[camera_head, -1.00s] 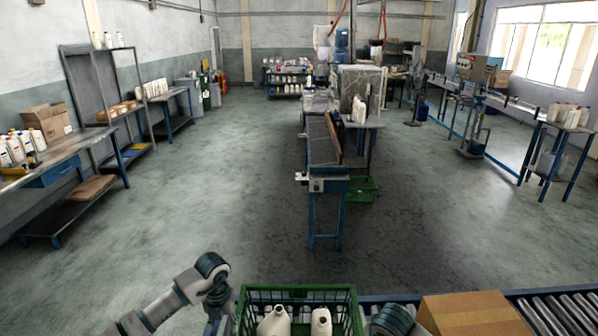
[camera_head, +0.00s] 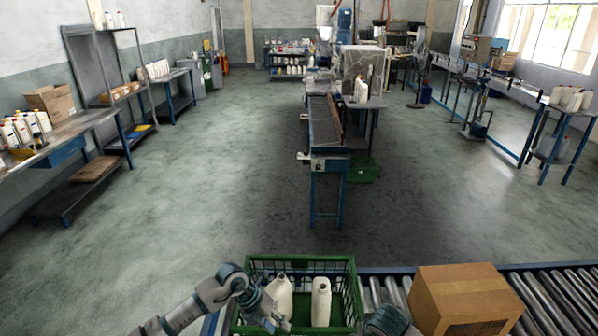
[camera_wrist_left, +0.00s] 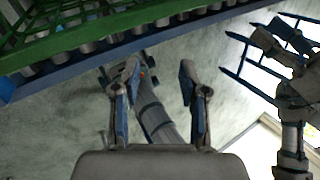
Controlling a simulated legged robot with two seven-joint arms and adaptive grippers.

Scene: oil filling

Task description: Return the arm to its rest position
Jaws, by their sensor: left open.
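My left arm comes in from the lower left of the head view. Its gripper (camera_head: 268,314) is at the left side of the green crate (camera_head: 301,263), overlapping its left part in the picture; I cannot tell if they touch. In the left wrist view the two fingers of this gripper (camera_wrist_left: 158,78) are spread apart with nothing held between them. The crate holds two white bottles, a left one (camera_head: 281,293) and a right one (camera_head: 321,300). The green crate also shows at the top left of the wrist view (camera_wrist_left: 90,32).
A cardboard box (camera_head: 463,292) sits right of the crate on the roller conveyor (camera_head: 563,295). A long blue-legged bench (camera_head: 325,160) stands ahead. A workbench (camera_head: 85,130) with bottles runs along the left. The floor (camera_head: 180,210) between is clear.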

